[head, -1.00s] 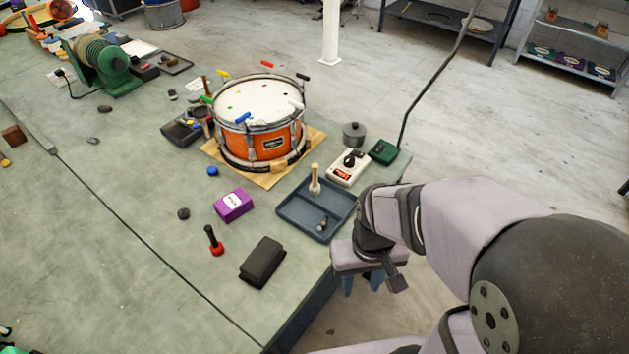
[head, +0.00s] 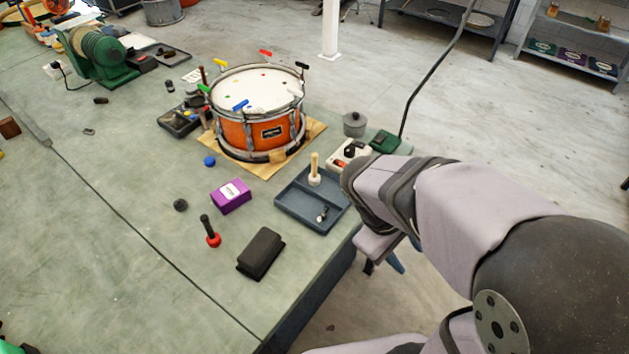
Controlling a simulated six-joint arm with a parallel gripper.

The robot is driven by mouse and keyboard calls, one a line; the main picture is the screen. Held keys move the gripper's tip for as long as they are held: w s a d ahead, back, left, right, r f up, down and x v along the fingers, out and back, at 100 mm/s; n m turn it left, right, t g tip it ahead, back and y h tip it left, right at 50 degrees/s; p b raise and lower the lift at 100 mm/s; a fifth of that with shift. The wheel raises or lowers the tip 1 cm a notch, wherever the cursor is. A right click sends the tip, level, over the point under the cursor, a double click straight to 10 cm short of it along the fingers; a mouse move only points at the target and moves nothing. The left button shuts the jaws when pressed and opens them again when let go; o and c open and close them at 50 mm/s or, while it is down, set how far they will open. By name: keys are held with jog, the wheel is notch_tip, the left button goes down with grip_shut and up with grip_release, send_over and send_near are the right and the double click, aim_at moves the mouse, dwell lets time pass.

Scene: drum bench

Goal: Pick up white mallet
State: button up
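The white mallet (head: 315,179) stands upright in the blue-grey tray (head: 290,212), its pale head down and its wooden handle up. My gripper (head: 383,266) is past the bench edge, to the right of and below the tray in the head view. Its two fingers point down and stand apart, with nothing seen between them. My wrist partly covers the white control box (head: 338,158).
An orange drum (head: 262,132) sits on a wooden board behind the tray. A purple box (head: 231,196), a black block (head: 261,253) and a red-based, black-handled mallet (head: 211,231) lie left of the tray. A green box (head: 385,142) and grey pot (head: 354,124) stand behind my wrist.

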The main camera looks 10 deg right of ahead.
jog(key=w+d+n+t+h+b, duration=0.3)
jog(key=w+d+n+h, duration=0.15)
jog(key=w+n, duration=0.2)
jog(key=r+n+t+y+b, duration=0.2)
jog(key=n+t+y+b, duration=0.45)
jog(key=n+t, duration=1.15)
send_over(314, 169)
jog(key=s+b, duration=0.1)
jog(key=s, duration=0.2)
jog(key=n+g+h, duration=0.1)
jog(key=n+g, duration=0.2)
notch_tip(314, 169, down, 6)
jog(key=shift+w+r, duration=0.15)
jog(key=shift+r, duration=0.1)
jog(key=shift+p+x, duration=0.35)
jog(key=shift+x, duration=0.6)
jog(key=shift+a+p+x, duration=0.1)
jog(key=shift+p+x, duration=0.3)
jog(key=shift+x, duration=0.65)
jog(key=shift+a+p+x, duration=0.15)
jog(key=shift+p+x, duration=0.2)
jog(key=shift+x, duration=1.4)
jog(key=shift+f, duration=0.1)
grip_shut()
